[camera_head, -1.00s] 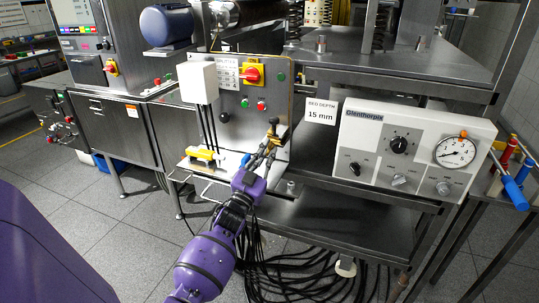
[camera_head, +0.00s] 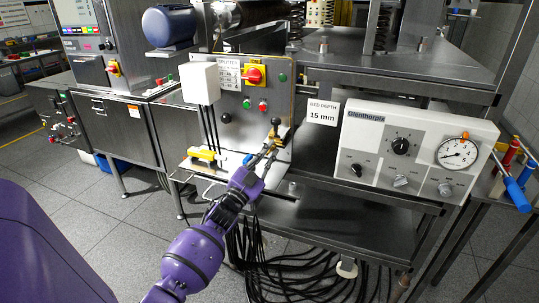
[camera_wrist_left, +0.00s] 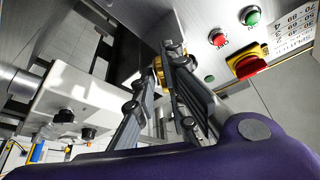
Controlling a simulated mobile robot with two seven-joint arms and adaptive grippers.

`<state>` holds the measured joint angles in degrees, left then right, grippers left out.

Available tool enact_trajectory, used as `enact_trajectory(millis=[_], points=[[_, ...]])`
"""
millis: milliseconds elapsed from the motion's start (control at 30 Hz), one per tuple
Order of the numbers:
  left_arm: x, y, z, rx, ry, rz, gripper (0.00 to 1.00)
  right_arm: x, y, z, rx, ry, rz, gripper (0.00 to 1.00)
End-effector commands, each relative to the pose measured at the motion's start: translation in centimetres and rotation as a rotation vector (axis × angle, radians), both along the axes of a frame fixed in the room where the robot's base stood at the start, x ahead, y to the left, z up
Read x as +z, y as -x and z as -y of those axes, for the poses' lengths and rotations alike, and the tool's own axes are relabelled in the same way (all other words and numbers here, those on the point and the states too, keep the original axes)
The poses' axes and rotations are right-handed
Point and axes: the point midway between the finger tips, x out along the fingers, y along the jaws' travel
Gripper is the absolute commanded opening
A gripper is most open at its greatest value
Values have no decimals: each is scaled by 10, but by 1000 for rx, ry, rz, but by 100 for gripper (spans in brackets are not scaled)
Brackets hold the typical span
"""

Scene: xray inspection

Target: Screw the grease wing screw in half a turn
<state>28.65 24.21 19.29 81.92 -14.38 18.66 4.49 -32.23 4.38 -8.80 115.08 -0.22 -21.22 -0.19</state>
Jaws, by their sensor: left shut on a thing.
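The grease wing screw (camera_head: 273,133) is a small brass-coloured part at the lower right of the upright steel control panel (camera_head: 228,126), just below a black ball knob (camera_head: 276,121). My left gripper (camera_head: 270,145) is shut on it, reaching up from below. In the left wrist view, the brass wing screw (camera_wrist_left: 159,66) shows at the tips of my left gripper (camera_wrist_left: 168,52), partly hidden by the fingers. Its exact turn angle cannot be told. My right gripper is not in view.
A red rotary switch on a yellow plate (camera_head: 255,75) and push buttons sit on the panel above. A white box (camera_head: 200,83) and a yellow part (camera_head: 205,154) are to the left. A white gauge console (camera_head: 415,150) stands right. Black cables (camera_head: 290,275) hang below the shelf.

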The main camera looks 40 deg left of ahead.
Motion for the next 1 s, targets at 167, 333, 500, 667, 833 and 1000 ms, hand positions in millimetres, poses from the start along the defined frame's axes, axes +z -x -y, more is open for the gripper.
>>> enact_trajectory(millis=[167, 333, 500, 667, 833, 1000], points=[[2, 1, -6, 9, 1, 1, 24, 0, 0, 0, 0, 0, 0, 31], [2, 1, -4, 6, 1, 2, 25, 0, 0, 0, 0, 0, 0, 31], [2, 0, -2, 3, 1, 2, 25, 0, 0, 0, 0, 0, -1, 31], [-1, 5, -2, 2, 1, 2, 25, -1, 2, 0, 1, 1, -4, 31], [-11, 30, -1, 4, 2, -1, 25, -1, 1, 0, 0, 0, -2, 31], [-23, 66, -1, 4, 0, -1, 25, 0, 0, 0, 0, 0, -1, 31]])
